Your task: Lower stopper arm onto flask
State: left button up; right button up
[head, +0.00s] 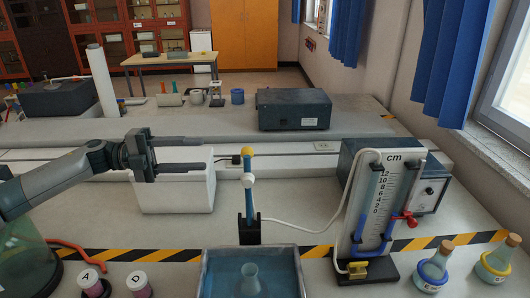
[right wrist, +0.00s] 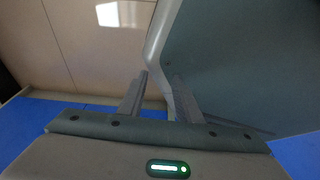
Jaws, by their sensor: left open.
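A small clear flask (head: 251,277) stands in a blue water bath (head: 208,262) at the bottom centre of the head view. Behind the bath is an upright stand with a black base (head: 249,231), a blue and white post and a yellow knob (head: 247,150) on top. This looks like the stopper arm, raised clear of the flask. My left gripper (head: 208,154) is open and empty, left of the knob at about its height in the picture. My right gripper (right wrist: 161,76) is open in the right wrist view, away from these objects.
A white box (head: 175,197) sits below my left gripper. A white tube (head: 305,231) runs from the stand to a cm gauge (head: 385,205) at right. Two corked flasks (head: 434,267) and jars A (head: 91,281) and D (head: 139,284) stand near the front.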

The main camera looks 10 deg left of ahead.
pick_arm(q)
jog(key=p+x, duration=0.7)
jog(key=x, duration=1)
jog(key=shift+d, duration=0.25)
pick_arm(e)
jog(key=s+d+r+g, duration=0.1)
jog(key=s+d+r, duration=0.1)
jog(key=s+r, duration=0.3)
jog(key=shift+r, duration=0.4)
pick_arm(q)
jog(key=shift+f, duration=0.1)
jog(key=shift+c, duration=0.4)
pick_arm(e)
jog(key=shift+s, duration=0.15)
pick_arm(q)
grip_shut()
jog(key=shift+s, duration=0.15)
pick_arm(e)
jog(key=shift+s+f, duration=0.1)
jog(key=shift+f, duration=0.1)
